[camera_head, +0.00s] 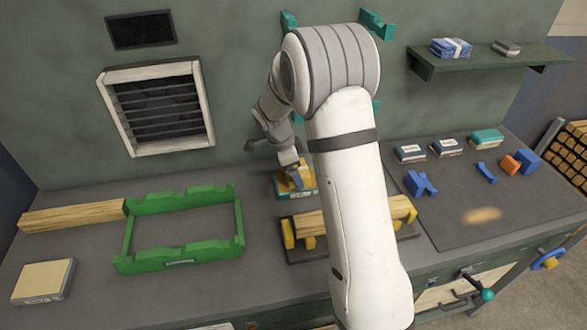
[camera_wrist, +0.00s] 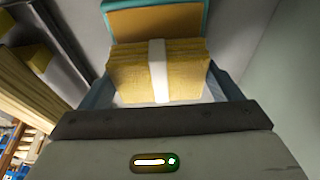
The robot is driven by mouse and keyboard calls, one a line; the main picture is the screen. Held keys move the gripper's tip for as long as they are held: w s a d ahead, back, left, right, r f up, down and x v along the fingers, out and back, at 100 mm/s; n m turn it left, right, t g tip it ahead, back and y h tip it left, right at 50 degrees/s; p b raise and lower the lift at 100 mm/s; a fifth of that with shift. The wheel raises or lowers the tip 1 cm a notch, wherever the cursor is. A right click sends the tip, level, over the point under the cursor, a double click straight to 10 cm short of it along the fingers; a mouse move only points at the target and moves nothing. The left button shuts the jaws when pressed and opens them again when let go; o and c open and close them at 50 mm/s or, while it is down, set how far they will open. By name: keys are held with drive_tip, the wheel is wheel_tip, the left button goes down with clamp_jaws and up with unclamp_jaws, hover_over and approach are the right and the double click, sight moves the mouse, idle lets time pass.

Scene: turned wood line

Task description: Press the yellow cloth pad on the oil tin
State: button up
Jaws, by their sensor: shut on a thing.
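The yellow cloth pad (camera_wrist: 185,72) has a white band around its middle and sits between my gripper's fingers in the wrist view. My gripper (camera_head: 297,179) is shut on it and points down over the bench. The oil tin (camera_wrist: 157,22) is teal with an orange-brown top face and lies just beyond the pad in the wrist view. In the head view the tin (camera_head: 309,191) is directly under my gripper, its top partly hidden by the fingers and pad. I cannot tell whether the pad touches the tin.
A green frame (camera_head: 184,254) stands left of the tin. A wooden bar rests in a yellow-ended holder (camera_head: 289,234) close in front. A tan-topped block (camera_head: 43,281) lies front left. A dark mat (camera_head: 460,205) with several small items is at right. A shelf (camera_head: 485,60) hangs above.

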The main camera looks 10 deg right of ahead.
sight(300, 168)
drive_tip(key=shift+f+b, duration=0.4)
drive_tip(key=shift+s+f+b, duration=0.1)
drive_tip(key=shift+f+b, duration=0.05)
drive_tip(key=shift+b, duration=0.35)
idle(2.1)
drive_tip(key=shift+r+p, duration=1)
drive_tip(key=shift+r, duration=1.8)
drive_tip(key=shift+w+r+p, duration=0.25)
drive_tip(key=shift+r+p, duration=0.05)
drive_tip(key=shift+r, duration=0.6)
